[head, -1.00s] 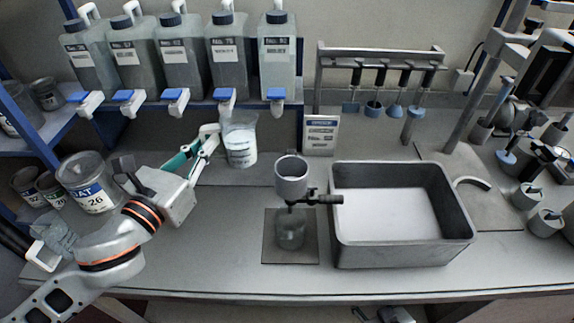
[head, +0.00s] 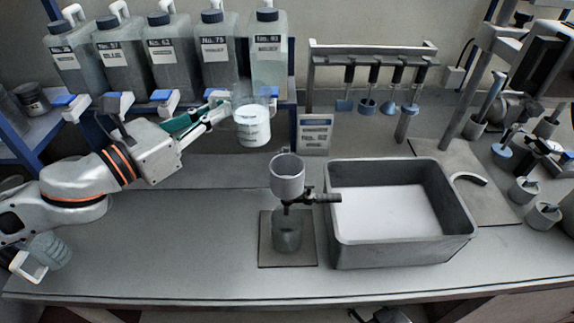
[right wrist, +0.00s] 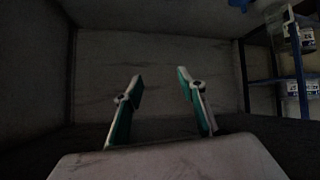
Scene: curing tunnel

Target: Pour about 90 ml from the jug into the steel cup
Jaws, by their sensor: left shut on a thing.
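The jug (head: 252,125) is a clear vessel with pale white contents and a white label. My left gripper (head: 228,104) is shut on its left side and holds it roughly upright, above and to the left of the steel cup. The steel cup (head: 287,178) is a grey open-topped cup in a dark holder with a handle sticking out to the right. A clear glass (head: 287,232) stands under the cup on a dark square plate (head: 264,255). My right gripper (right wrist: 160,82) is open and empty in the right wrist view, away from the bench.
A grey tray (head: 335,225) stands right of the cup. Several large bottles (head: 269,55) line the shelf behind the jug. A small sign (head: 314,134) and a rack (head: 372,50) with hanging tools stand behind. Another clear vessel (head: 45,250) is at lower left.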

